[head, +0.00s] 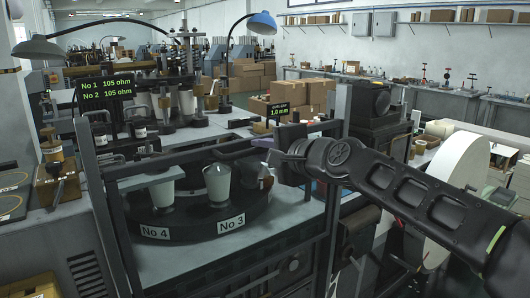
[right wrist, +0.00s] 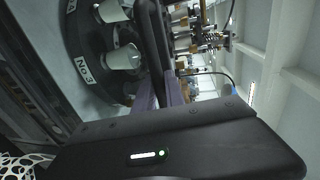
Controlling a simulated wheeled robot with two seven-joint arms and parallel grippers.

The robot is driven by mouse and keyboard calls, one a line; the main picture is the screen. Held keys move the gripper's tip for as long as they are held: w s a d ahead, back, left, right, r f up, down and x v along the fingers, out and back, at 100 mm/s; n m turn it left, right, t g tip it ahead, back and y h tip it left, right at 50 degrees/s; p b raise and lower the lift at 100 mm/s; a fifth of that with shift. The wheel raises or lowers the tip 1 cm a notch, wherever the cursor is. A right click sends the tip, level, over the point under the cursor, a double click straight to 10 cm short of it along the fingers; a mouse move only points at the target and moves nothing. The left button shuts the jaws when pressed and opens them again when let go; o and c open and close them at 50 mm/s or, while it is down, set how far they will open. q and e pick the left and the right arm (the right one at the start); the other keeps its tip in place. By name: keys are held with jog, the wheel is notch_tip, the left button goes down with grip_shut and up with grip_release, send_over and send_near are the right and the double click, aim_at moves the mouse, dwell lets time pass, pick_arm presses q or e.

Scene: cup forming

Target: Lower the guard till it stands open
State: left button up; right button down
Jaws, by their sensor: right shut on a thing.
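The guard (head: 180,158) is a dark metal frame across the front of the round cup table. Its upper rail runs between two dark posts, above the cups, with a dark curved handle (head: 232,148). My right gripper (head: 270,150) comes in from the right and is shut at this handle; its fingertips are hard to make out in the head view. In the right wrist view, the pale purple fingers (right wrist: 162,92) close around the dark handle bar (right wrist: 153,40). My left gripper is not in view.
Behind the guard is a dark round table (head: 195,228) with white cups (head: 217,182) and labels No 3 and No 4. A green-text display (head: 105,90) and blue lamp (head: 262,22) stand behind. A large white reel (head: 462,180) is beside my right arm.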

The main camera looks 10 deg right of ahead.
jog(key=b, duration=2.3)
send_near(253, 250)
jog(key=w, duration=0.1)
jog(key=w+a+r, duration=0.1)
jog(key=w, duration=0.1)
jog(key=w+a, duration=0.1)
jog(key=w, duration=0.1)
jog(key=shift+r, duration=0.2)
notch_tip(253, 250, down, 2)
jog(key=shift+f+b, duration=0.1)
jog(key=shift+b, duration=0.65)
jog(key=shift+f+b, duration=0.3)
jog(key=shift+b, duration=0.05)
jog(key=c, duration=1.4)
grip_release()
jog(key=shift+r, duration=0.1)
jog(key=shift+s+d, duration=0.1)
